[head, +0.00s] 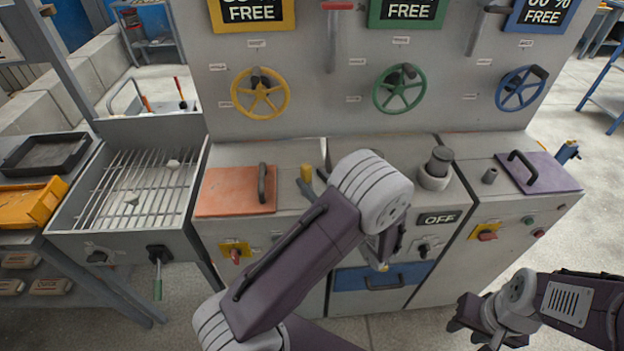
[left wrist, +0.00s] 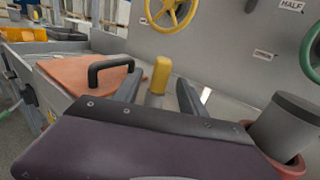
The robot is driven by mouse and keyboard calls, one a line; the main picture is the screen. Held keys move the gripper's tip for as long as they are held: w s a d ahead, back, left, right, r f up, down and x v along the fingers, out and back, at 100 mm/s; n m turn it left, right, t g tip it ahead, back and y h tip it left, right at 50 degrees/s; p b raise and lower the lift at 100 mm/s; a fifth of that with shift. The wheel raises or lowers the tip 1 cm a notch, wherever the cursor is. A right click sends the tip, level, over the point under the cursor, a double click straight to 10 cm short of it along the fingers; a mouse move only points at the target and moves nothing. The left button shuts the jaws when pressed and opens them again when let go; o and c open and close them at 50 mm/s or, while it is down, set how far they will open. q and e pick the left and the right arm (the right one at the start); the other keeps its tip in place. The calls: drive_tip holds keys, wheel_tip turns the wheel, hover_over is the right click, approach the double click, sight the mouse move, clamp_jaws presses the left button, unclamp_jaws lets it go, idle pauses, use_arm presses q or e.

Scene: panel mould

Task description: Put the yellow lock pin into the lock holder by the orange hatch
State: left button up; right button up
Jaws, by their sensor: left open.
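The yellow lock pin (head: 307,171) stands upright on the grey counter, just right of the orange hatch (head: 225,195) with its black handle. In the left wrist view the pin (left wrist: 160,74) shows a yellow top above a paler lower part. My left gripper (head: 313,182) is open, its fingers on either side of the pin; I cannot tell if they touch it. The pin's foot is hidden by my gripper, and I cannot make out the lock holder. My right gripper (head: 482,322) hangs low at the bottom right, away from the counter, its jaws unclear.
A grey cylinder in a round socket (head: 436,170) stands right of my left arm. A purple hatch (head: 541,172) lies further right, a grated tray (head: 135,190) to the left. The upright panel with yellow, green and blue handwheels rises behind the counter.

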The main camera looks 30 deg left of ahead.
use_arm(q)
drive_tip(key=v, duration=0.8)
drive_tip(key=shift+b, duration=0.45)
